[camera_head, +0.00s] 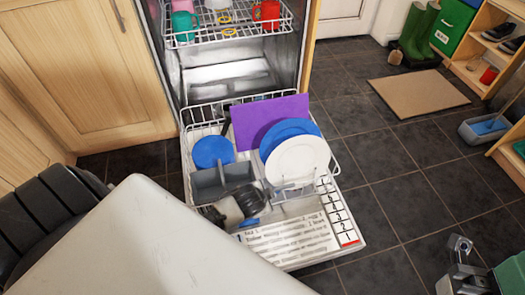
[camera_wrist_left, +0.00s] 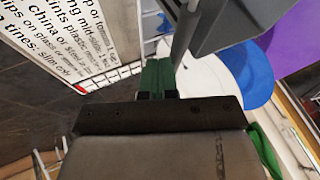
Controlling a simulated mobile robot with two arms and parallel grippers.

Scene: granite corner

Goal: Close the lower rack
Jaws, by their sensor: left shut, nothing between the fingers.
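The lower rack (camera_head: 335,165) of the open dishwasher is pulled out over its lowered door (camera_head: 290,238). It holds a purple board (camera_head: 262,112), blue plates (camera_head: 213,150), a white plate (camera_head: 298,158) and a grey cutlery basket (camera_head: 208,185). My left gripper (camera_head: 254,208) is at the rack's front, by the basket, partly hidden by its own wrist. In the left wrist view its green fingers (camera_wrist_left: 158,76) are shut and empty, near the grey basket (camera_wrist_left: 225,22). I cannot tell whether they touch the rack. My right gripper (camera_head: 460,250) is at the bottom right, away from the rack; its jaw state is unclear.
The upper rack (camera_head: 230,32) holds cups inside the dishwasher. Wooden cabinets (camera_head: 85,75) stand left. A mat (camera_head: 418,93), green boots (camera_head: 418,30), a shelf (camera_head: 480,60) and a grey tub (camera_head: 484,128) are to the right. Dark floor tiles (camera_head: 395,190) right of the door are clear.

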